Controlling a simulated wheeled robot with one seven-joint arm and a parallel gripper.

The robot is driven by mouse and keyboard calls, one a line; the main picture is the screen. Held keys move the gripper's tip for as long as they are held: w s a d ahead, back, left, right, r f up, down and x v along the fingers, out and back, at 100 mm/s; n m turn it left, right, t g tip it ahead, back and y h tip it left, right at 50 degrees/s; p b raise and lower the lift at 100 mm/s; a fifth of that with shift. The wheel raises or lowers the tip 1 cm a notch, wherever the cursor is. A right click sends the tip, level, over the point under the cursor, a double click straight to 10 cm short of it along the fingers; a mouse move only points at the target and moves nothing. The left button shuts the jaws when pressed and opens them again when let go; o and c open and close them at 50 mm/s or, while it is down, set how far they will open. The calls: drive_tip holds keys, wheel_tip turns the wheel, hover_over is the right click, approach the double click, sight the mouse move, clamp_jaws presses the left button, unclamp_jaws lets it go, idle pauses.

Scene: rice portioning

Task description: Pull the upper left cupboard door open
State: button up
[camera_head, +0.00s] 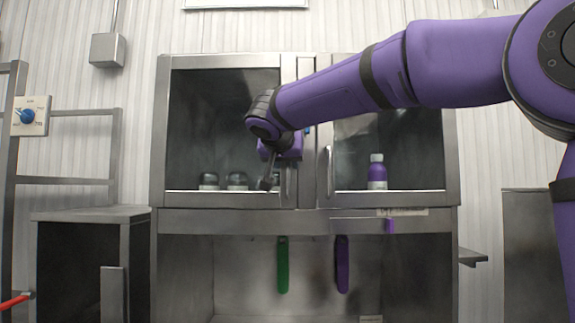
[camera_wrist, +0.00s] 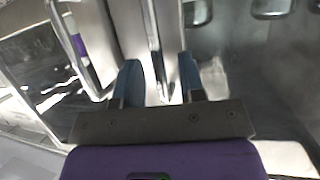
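The upper left cupboard door (camera_head: 222,125) is a glass panel in a grey metal frame and looks closed in the head view. Its upright metal handle (camera_head: 291,182) is at the door's lower right, partly hidden by my gripper. My gripper (camera_head: 270,178) is in front of the door's lower right part, by the handle. In the wrist view, the two dark blue fingers of my gripper (camera_wrist: 158,72) stand apart. An upright metal bar, seemingly the handle (camera_wrist: 154,45), shows between them. I cannot tell whether either finger touches it.
Two jars (camera_head: 237,181) stand behind the left door. A green object (camera_head: 282,265) and a purple one (camera_head: 342,264) hang below.

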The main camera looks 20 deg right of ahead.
drive_tip(key=shift+x, duration=0.9)
clamp_jaws()
drive_tip(key=shift+s, duration=0.1)
